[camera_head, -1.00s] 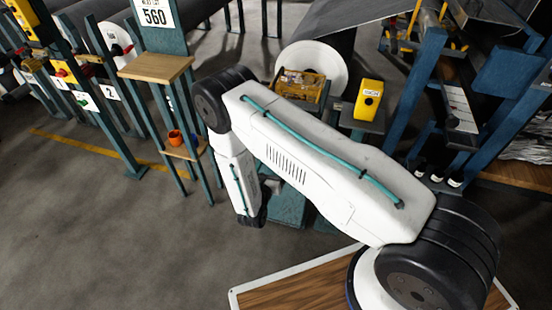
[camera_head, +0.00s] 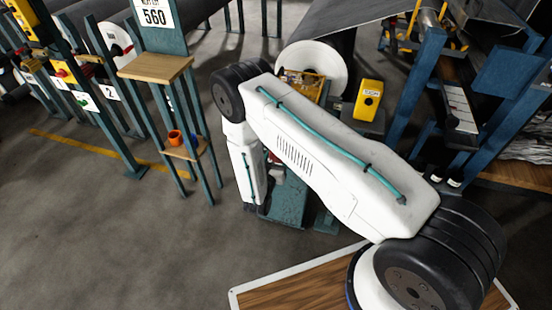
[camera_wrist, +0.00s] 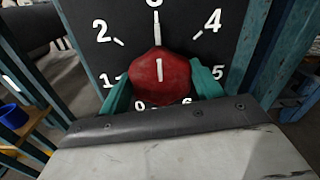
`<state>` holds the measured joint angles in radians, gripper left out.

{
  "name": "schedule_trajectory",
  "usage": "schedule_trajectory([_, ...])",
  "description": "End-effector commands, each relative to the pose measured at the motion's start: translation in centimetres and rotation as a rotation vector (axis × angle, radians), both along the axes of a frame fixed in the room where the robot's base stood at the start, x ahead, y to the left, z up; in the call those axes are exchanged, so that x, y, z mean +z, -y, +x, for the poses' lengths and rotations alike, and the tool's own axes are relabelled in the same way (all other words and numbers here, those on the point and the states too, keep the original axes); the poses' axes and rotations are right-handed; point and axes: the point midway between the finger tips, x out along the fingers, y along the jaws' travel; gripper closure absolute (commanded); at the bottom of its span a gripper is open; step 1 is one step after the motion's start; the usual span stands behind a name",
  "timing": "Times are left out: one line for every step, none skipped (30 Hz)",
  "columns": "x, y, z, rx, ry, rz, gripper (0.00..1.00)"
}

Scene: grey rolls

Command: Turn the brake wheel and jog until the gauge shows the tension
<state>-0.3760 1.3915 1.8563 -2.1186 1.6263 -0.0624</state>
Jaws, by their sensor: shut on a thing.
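The brake wheel is a red knob (camera_wrist: 160,82) with a white line, in the middle of a black dial plate (camera_wrist: 88,18) numbered 0 to 6. In the wrist view the line points up toward the 3. My gripper (camera_wrist: 162,90) has its teal fingers on both sides of the knob and is shut on it. In the head view my arm hides most of the dial and gripper. A yellow box with a black button (camera_head: 369,98) stands right of my arm's elbow. A labelled plate (camera_head: 461,108) is on the blue frame at right; its reading is too small to tell.
A sign reading 560 (camera_head: 154,14) stands above a wooden shelf (camera_head: 155,68) at left. An orange cup (camera_head: 175,137) sits on a lower shelf. A white roll (camera_head: 312,66) is behind my arm. Blue posts flank the dial closely; the floor at lower left is clear.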

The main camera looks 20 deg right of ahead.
Motion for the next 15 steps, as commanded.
schedule_trajectory([0.00,-0.08,0.01,0.002,0.003,0.005,0.58])
schedule_trajectory([0.01,-0.08,0.01,0.002,0.006,0.009,0.58])
schedule_trajectory([0.01,-0.10,0.01,0.002,0.011,0.015,0.58])
schedule_trajectory([0.01,-0.10,0.00,0.002,0.016,0.022,0.58])
schedule_trajectory([0.01,-0.10,0.00,0.002,0.022,0.031,0.58])
schedule_trajectory([0.01,-0.11,-0.01,0.002,0.031,0.044,0.58])
schedule_trajectory([0.01,-0.11,-0.01,0.003,0.040,0.056,0.58])
schedule_trajectory([0.01,-0.11,-0.01,0.003,0.050,0.069,0.58])
schedule_trajectory([0.01,-0.11,-0.02,0.003,0.064,0.089,0.58])
schedule_trajectory([0.01,-0.11,-0.02,0.003,0.075,0.104,0.58])
schedule_trajectory([0.01,-0.10,-0.03,0.003,0.088,0.121,0.58])
schedule_trajectory([0.01,-0.10,-0.04,0.002,0.105,0.146,0.58])
schedule_trajectory([0.01,-0.10,-0.04,0.003,0.120,0.165,0.58])
schedule_trajectory([0.00,-0.09,-0.05,0.003,0.133,0.185,0.58])
schedule_trajectory([0.01,-0.09,-0.06,0.003,0.154,0.212,0.58])
